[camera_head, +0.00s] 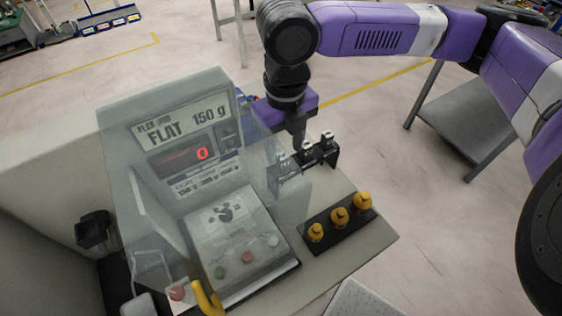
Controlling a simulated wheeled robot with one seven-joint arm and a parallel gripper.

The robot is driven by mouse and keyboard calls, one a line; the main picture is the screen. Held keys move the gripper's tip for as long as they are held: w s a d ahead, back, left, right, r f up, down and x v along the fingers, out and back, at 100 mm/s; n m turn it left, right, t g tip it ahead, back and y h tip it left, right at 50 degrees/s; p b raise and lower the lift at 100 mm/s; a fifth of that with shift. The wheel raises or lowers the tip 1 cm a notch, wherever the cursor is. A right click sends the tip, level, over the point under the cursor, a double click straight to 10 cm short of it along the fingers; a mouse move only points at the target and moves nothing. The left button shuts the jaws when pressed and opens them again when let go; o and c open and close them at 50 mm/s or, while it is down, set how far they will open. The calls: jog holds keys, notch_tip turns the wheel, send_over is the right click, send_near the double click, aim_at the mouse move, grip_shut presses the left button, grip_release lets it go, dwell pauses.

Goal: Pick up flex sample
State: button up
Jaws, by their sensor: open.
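No object is clearly marked as the flex sample. A black rack (325,157) with small silver-grey pieces (307,147) stands on the grey bench top, behind the yellow weights, and the sample may be among these pieces. My gripper (297,143) points down just above and left of the rack, open. Its fingers are small and partly seen past the clear panel, so I cannot tell if they touch a piece.
A clear panel (258,140) stands between the machine and the rack. Several yellow weights (339,218) stand on a black tray at the bench's right. A grey table (465,120) stands beyond open floor.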

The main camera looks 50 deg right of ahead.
jog(key=shift+w+f+p, duration=0.15)
jog(key=shift+f, duration=0.95)
jog(key=shift+w+f+p, duration=0.15)
jog(key=shift+f, duration=0.95)
grip_shut()
